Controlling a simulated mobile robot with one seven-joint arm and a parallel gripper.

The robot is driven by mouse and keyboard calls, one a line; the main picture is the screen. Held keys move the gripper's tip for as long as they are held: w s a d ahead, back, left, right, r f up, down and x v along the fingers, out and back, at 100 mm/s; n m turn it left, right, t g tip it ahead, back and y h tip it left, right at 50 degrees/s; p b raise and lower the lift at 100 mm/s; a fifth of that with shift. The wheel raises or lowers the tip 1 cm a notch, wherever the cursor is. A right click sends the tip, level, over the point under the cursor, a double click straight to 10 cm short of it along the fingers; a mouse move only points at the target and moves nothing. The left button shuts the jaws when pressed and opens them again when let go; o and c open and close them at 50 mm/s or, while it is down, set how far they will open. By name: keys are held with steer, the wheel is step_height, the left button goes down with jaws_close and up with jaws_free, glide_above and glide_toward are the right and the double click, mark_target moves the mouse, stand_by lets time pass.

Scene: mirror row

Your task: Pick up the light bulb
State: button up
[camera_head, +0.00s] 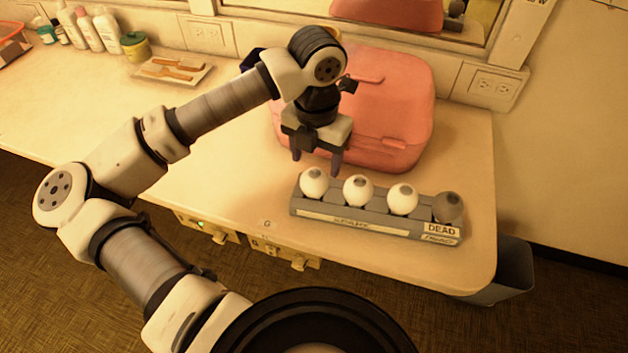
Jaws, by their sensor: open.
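Several round light bulbs stand in a row in a grey holder (330,222) near the front right of the counter. A left white bulb (314,183), a middle white bulb (357,190) and a right white bulb (403,199) sit side by side. A dark grey bulb (447,207) sits at the right end, above a "DEAD" label (441,228). My gripper (316,163) is open, points down and looks empty. It shows just above and behind the left white bulb, apart from the bulbs as far as I can tell.
A pink case (400,110) stands close behind my gripper. A tray with brushes (172,71) and several bottles (105,30) are at the back left. The counter (225,150) is clear to the left. A grey bin (510,275) stands beyond its right edge.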

mark_target(316, 171)
steer(key=shift+s+f+p, duration=0.1)
steer(key=shift+f+p, duration=0.85)
steer(key=shift+f, duration=2.15)
steer(key=c, duration=0.6)
steer(key=shift+r, duration=0.1)
